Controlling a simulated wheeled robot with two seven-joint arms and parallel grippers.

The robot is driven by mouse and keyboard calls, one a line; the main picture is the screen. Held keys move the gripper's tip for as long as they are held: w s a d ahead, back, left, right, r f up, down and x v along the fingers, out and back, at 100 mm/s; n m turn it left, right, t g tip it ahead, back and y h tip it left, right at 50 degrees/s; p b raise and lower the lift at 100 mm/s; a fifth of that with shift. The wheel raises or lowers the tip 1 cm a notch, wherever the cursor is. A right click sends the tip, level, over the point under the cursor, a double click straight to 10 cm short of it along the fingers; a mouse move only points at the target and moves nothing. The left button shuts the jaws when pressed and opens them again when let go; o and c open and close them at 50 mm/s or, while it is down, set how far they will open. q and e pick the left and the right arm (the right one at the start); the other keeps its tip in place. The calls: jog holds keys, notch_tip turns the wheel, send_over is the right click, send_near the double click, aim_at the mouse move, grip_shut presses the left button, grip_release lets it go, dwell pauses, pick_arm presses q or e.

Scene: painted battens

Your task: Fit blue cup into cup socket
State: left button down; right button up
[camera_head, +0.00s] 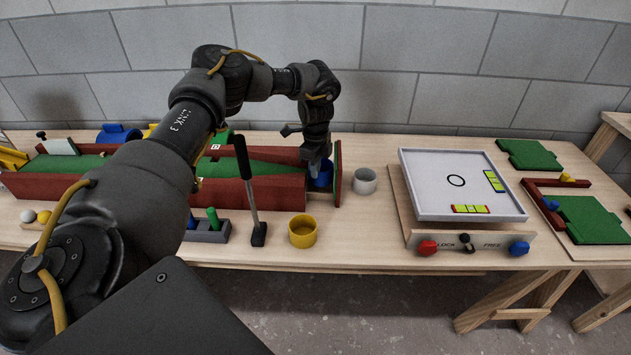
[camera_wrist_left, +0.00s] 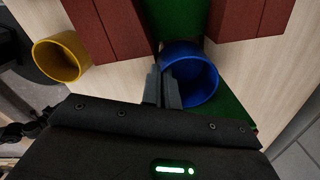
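The blue cup (camera_head: 323,176) stands at the right end of the red-walled green lane, just inside a red-and-green end board. In the left wrist view the blue cup (camera_wrist_left: 203,75) is open toward the camera, beside the ends of the red walls. My left gripper (camera_head: 318,167) reaches down onto it from above. Its two fingers (camera_wrist_left: 162,88) are close together at the cup's left rim, one outside and one inside, pinching the wall. I cannot make out the cup socket; the cup and gripper may hide it. My right gripper is not in view.
A yellow cup (camera_head: 302,232) and a grey-white cup (camera_head: 365,181) stand near the lane's end. A black-handled lever (camera_head: 249,190) rises in front of the lane. A white tilting tray (camera_head: 460,185) stands to the right. Bare table lies around the yellow cup.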

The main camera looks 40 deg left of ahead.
aim_at(316, 184)
pick_arm(q)
notch_tip(316, 184, down, 4)
jog(key=shift+f, duration=0.25)
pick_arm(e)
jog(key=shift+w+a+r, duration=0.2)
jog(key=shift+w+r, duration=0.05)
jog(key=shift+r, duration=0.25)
pick_arm(q)
jog(key=shift+f, duration=0.1)
jog(key=c, duration=2)
grip_release()
jog(key=shift+c, duration=0.2)
jog(key=o, duration=0.3)
jog(key=shift+o, duration=0.2)
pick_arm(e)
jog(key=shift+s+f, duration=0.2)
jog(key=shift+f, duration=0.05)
